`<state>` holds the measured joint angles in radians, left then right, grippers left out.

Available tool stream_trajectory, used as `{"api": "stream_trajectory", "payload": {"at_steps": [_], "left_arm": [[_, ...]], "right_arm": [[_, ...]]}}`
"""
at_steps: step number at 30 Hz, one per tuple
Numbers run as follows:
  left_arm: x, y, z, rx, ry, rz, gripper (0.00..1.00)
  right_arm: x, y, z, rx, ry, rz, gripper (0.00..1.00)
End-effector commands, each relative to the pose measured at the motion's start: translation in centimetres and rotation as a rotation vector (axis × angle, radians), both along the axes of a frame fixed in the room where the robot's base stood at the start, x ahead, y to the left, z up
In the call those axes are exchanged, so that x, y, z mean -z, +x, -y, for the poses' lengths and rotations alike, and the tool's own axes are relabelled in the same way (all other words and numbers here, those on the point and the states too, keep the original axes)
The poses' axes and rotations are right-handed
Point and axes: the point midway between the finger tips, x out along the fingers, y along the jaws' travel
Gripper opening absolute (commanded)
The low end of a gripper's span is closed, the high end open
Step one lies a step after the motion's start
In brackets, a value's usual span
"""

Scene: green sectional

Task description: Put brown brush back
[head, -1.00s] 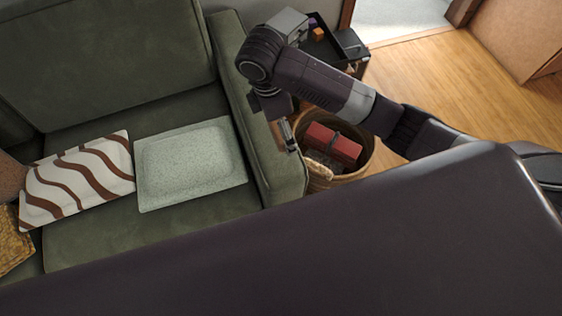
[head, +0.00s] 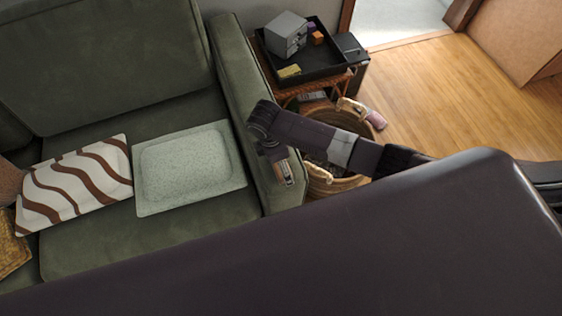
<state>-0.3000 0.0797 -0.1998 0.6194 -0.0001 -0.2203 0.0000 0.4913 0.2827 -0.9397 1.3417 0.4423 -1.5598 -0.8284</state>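I cannot pick out a brown brush in the head view. My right gripper (head: 287,178) hangs pointing down by the sofa arm, at the left side of a wicker basket (head: 325,186). The fingers are small and partly blurred, so I cannot tell whether they are open or shut, or hold anything. My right arm crosses over the basket and hides much of its inside. My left gripper is not in view.
A green sofa (head: 165,232) with a striped pillow (head: 78,183) and a pale green cushion (head: 190,168) fills the left. A side table carries a black tray (head: 318,67) with a grey box (head: 287,34) and small blocks. A pinkish object (head: 376,119) shows beside the basket. Wood floor (head: 445,95) is clear at right.

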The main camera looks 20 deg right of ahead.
Motion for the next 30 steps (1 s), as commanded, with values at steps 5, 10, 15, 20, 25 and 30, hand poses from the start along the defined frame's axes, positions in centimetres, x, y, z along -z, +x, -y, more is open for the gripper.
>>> {"api": "stream_trajectory", "payload": {"at_steps": [5, 10, 15, 20, 25, 30], "left_arm": [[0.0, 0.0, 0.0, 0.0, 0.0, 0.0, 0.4], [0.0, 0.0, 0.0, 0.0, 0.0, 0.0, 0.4], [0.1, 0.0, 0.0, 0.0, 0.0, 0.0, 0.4], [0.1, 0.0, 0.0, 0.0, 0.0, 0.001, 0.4], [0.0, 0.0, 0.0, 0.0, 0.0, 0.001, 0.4], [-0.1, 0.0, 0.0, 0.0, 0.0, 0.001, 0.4]], "right_arm": [[0.3, 0.0, 0.0, 0.0, 0.001, 0.001, 0.67], [0.4, 0.0, 0.0, 0.0, 0.001, 0.001, 0.67], [0.7, 0.0, 0.0, 0.0, 0.001, 0.001, 1.0], [0.7, 0.0, 0.0, 0.0, 0.001, 0.001, 1.0], [0.4, 0.0, 0.0, 0.0, 0.001, 0.001, 1.0], [-1.5, 0.2, -0.4, -0.001, 0.004, 0.004, 1.0]]}}
